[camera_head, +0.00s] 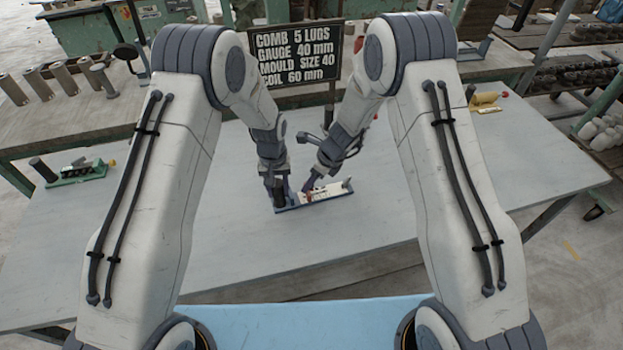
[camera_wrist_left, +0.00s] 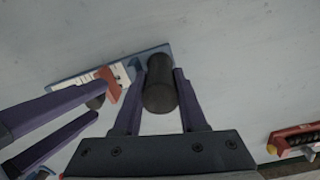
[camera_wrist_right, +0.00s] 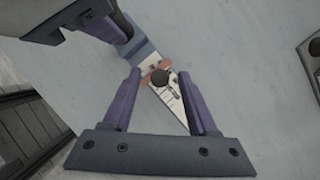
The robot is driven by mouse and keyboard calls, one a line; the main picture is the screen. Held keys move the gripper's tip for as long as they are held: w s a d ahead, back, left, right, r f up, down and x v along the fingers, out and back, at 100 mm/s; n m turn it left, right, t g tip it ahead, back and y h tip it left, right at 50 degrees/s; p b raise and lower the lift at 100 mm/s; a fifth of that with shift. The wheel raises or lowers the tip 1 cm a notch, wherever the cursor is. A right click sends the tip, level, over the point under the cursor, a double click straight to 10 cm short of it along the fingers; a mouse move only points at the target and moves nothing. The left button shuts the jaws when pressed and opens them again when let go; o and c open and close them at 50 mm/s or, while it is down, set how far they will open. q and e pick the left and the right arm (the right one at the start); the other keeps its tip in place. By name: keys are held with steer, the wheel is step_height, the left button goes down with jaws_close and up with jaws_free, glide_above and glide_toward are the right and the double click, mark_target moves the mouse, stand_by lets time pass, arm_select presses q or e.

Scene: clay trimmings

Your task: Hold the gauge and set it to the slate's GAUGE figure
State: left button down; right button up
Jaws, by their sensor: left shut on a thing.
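The gauge (camera_head: 335,190) lies on the table's middle, a blue bar with a white scale plate. It also shows in the left wrist view (camera_wrist_left: 82,80) and the right wrist view (camera_wrist_right: 172,98). My left gripper (camera_head: 281,196) is shut on its dark upright handle (camera_wrist_left: 160,88) at the left end. A red slider (camera_wrist_right: 157,67) with a dark knob (camera_wrist_right: 160,78) sits on the scale. My right gripper (camera_wrist_right: 160,80) is open, fingers apart on either side of the knob. The slate (camera_head: 295,52) reads GAUGE 40 mm. The scale marks are too small to read.
A green tool (camera_head: 80,172) with a dark handle lies on the table's left. A yellow tool (camera_head: 485,101) lies at the back right. Several metal cylinders (camera_head: 66,80) stand on the left bench. The table around the gauge is clear.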

steer(key=v, duration=1.2)
arm_select(q)
steer(key=shift+c, duration=1.9)
jaws_free()
